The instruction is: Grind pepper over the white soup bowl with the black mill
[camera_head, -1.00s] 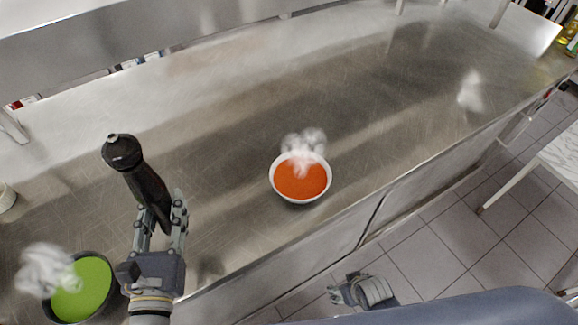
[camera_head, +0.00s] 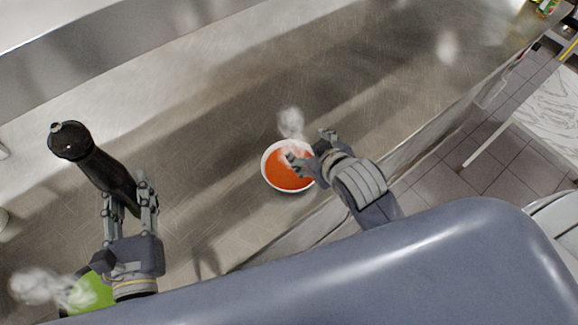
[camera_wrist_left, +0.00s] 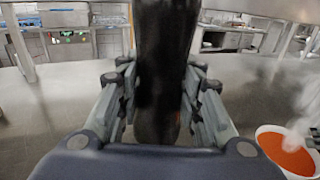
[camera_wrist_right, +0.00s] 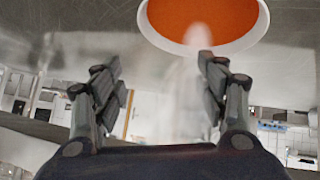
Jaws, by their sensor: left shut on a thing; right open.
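The white soup bowl (camera_head: 266,178) holds steaming orange-red soup on the steel counter; it also shows at the right of the left wrist view (camera_wrist_left: 262,131) and at the top of the right wrist view (camera_wrist_right: 262,22). The black mill (camera_head: 95,165) is tilted in the head view, its knob end away from me. My left gripper (camera_head: 130,195) is shut around the mill's lower part, left of the bowl; the mill fills the middle of the left wrist view (camera_wrist_left: 165,70). My right gripper (camera_head: 312,145) is open and empty, in front of the bowl's right side in the head view.
A bowl of green soup (camera_head: 92,292) is at the lower left, partly hidden by my left gripper. Steam rises from both bowls. The steel counter (camera_head: 210,110) is clear between the mill and the white bowl. A marble-topped table (camera_head: 555,115) stands at the right across the tiled floor.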

